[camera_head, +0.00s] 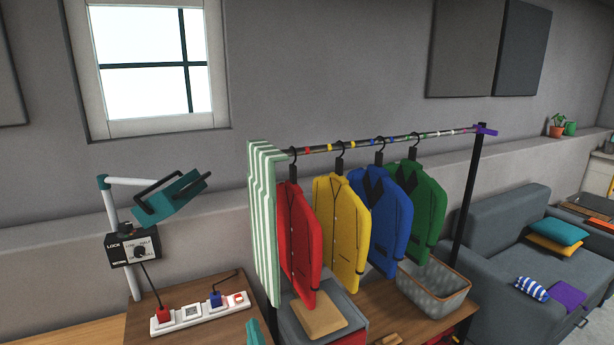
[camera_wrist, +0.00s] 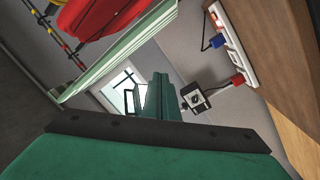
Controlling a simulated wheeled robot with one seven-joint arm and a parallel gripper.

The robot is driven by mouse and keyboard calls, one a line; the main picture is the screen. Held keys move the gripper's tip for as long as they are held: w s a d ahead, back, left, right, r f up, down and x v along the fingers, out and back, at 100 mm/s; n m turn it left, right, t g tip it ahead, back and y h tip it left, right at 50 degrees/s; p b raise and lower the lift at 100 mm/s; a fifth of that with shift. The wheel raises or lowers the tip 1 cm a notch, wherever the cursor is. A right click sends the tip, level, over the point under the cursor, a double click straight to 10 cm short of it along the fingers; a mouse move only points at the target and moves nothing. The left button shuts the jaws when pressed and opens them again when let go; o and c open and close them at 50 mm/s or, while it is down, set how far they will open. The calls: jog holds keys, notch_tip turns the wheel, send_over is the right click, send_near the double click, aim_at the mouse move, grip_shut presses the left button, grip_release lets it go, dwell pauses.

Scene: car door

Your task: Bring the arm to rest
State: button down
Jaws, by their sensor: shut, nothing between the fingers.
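My gripper shows in the wrist view, its green fingers (camera_wrist: 158,98) together with nothing between them. They point toward the window and the control box, and touch neither as far as I can see. The green body of the gripper fills the bottom of that view. In the head view only a small teal piece (camera_head: 253,333) shows at the bottom edge, beside the wooden table; it looks like the tip of my gripper. The rest of my arm is out of view.
A clothes rail (camera_head: 365,144) holds red, yellow, blue and green jackets and a striped cloth (camera_head: 263,220). A power strip (camera_head: 200,313) lies on the left table, near a post with a control box (camera_head: 134,249). A basket (camera_head: 433,288) stands right; a sofa (camera_head: 500,240) is beyond.

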jog(key=s+d+f+m+h, duration=0.3)
jog(key=s+d+f+m, duration=0.15)
jog(key=s+f, duration=0.5)
jog(key=s+d+f+m+h, duration=0.25)
jog(key=s+f+m, duration=0.35)
jog(key=s, duration=0.6)
jog(key=s+d+m+g, duration=0.1)
jog(key=s+d, duration=0.1)
jog(key=s, duration=0.8)
jog(key=s+d+m+g, duration=0.1)
jog(key=s+d, duration=0.2)
jog(key=s, duration=0.8)
jog(key=shift+s+d+f+h, duration=0.2)
jog(key=shift+s+f+h, duration=0.1)
jog(key=shift+f+h, duration=0.05)
